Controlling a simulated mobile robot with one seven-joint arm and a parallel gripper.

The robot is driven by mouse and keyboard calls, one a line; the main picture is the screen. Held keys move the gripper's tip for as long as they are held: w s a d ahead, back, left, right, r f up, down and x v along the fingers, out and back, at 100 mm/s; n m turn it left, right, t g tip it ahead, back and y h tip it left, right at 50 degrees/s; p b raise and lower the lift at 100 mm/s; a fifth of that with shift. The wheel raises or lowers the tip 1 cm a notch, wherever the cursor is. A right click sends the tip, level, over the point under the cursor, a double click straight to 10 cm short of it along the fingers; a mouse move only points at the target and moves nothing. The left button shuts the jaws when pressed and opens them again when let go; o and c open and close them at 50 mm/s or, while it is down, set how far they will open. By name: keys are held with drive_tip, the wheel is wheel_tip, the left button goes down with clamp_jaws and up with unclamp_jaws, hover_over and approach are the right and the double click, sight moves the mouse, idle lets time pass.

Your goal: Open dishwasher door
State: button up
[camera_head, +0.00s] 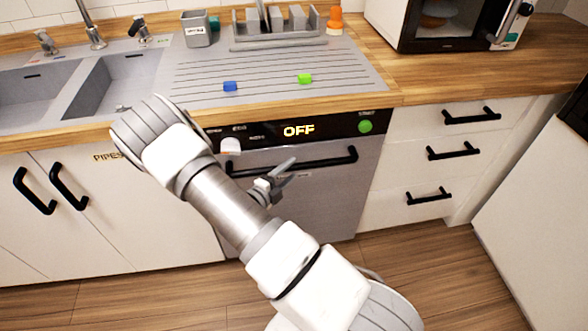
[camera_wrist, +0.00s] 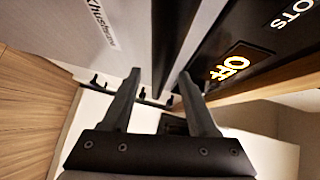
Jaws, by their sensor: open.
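The dishwasher door (camera_head: 325,200) is a grey panel, shut and upright, under a black control panel (camera_head: 265,133) that reads OFF. Its black bar handle (camera_head: 325,160) runs across the top of the door. My gripper (camera_head: 288,172) is open and empty at the middle of the handle, its fingers pointing right along the bar. In the wrist view, the dark handle (camera_wrist: 164,45) lines up with the gap between my two fingers (camera_wrist: 160,78). I cannot tell whether they touch it. My arm hides the left part of the door.
The floor (camera_head: 420,265) in front is clear.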

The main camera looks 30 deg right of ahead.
drive_tip(key=shift+x, duration=1.4)
clamp_jaws()
idle(0.4)
